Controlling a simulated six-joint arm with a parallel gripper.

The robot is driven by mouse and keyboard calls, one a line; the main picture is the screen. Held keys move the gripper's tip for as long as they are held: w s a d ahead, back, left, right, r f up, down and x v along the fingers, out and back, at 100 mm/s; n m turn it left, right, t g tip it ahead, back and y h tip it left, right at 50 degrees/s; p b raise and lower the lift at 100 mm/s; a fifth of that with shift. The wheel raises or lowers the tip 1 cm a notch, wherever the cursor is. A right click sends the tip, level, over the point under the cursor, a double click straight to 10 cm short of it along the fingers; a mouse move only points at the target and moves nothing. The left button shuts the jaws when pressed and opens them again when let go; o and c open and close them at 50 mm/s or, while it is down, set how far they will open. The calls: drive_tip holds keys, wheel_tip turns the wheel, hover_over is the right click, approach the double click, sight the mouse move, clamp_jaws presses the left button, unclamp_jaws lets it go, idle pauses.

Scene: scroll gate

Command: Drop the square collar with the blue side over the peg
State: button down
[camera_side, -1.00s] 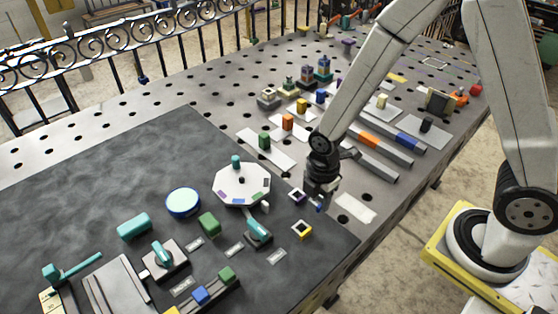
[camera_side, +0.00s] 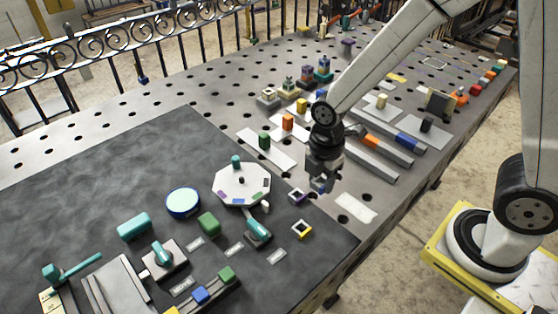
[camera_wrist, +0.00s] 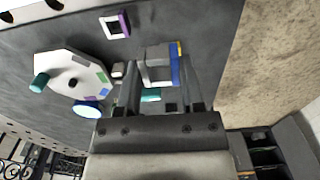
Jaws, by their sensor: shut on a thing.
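My gripper (camera_wrist: 160,80) is shut on the square collar with the blue side (camera_wrist: 158,66). The collar is light grey, with its blue side at the right in the wrist view. In the side view it shows small under my gripper (camera_side: 321,184), held above the table. A collar with a purple side (camera_side: 297,195) lies on the dark mat just left of it. A collar with a yellow side (camera_side: 302,230) lies nearer the front edge and is mostly hidden in the wrist view. I cannot pick out the peg for certain.
A white octagonal plate (camera_side: 240,194) with coloured patches and a teal knob stands left of my gripper. Several blocks and rails fill the perforated table behind.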

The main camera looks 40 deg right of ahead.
idle(0.3)
drive_tip(key=n, duration=0.3)
hover_over(241, 177)
drive_tip(key=shift+r, duration=0.1)
idle(0.4)
drive_tip(key=shift+f, duration=2.05)
drive_tip(key=shift+f, duration=1.3)
idle(1.4)
unclamp_jaws()
idle(0.3)
drive_tip(key=shift+r, duration=0.15)
